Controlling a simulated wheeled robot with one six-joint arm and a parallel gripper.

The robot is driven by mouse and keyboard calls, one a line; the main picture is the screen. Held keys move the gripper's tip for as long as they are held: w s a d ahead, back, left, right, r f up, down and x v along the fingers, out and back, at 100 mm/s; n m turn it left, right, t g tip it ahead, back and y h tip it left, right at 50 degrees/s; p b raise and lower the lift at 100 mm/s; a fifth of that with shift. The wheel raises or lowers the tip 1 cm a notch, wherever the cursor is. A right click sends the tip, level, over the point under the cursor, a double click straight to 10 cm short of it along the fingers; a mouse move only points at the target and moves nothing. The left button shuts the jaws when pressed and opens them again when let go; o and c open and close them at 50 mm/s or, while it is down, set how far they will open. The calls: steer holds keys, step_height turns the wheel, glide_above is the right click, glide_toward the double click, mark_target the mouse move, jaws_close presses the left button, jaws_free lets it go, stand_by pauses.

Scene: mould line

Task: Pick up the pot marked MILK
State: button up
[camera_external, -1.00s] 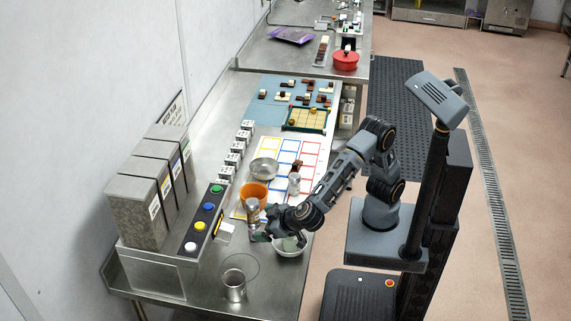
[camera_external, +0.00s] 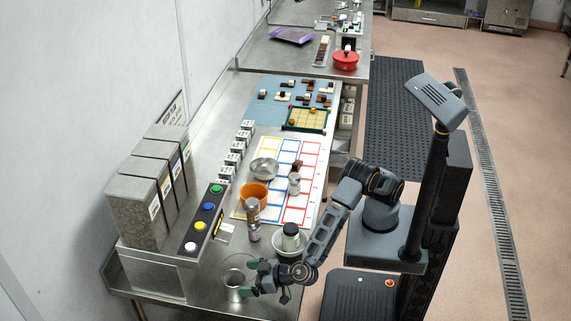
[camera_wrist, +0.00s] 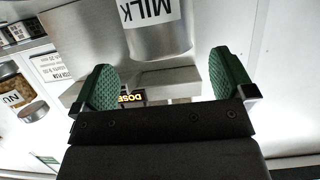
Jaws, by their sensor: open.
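The steel pot marked MILK (camera_wrist: 160,42) shows in the wrist view, its label upside down at the top. It stands beyond my fingertips, roughly centred between them. In the external view the steel pot (camera_external: 234,291) is upright on the near end of the bench, its label not readable. My gripper (camera_external: 249,277) is beside it on the right, partly overlapping it in the picture. In the wrist view my gripper (camera_wrist: 166,75) has its two green pads wide apart with nothing held; I cannot tell whether one touches the pot.
A white bowl (camera_external: 280,250) with a dark-lidded jar (camera_external: 291,236), a standing shaker-like container (camera_external: 253,221) and an orange bowl (camera_external: 262,190) are behind my gripper. A button panel (camera_external: 206,216) stands to the left. A lit DOSE sign (camera_wrist: 131,97) shows in the wrist view.

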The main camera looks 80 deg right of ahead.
mark_target(224, 279)
steer(key=shift+p+x, duration=1.4)
steer(key=shift+x, duration=1.3)
steer(key=shift+c, duration=0.3)
steer(key=c, duration=0.9)
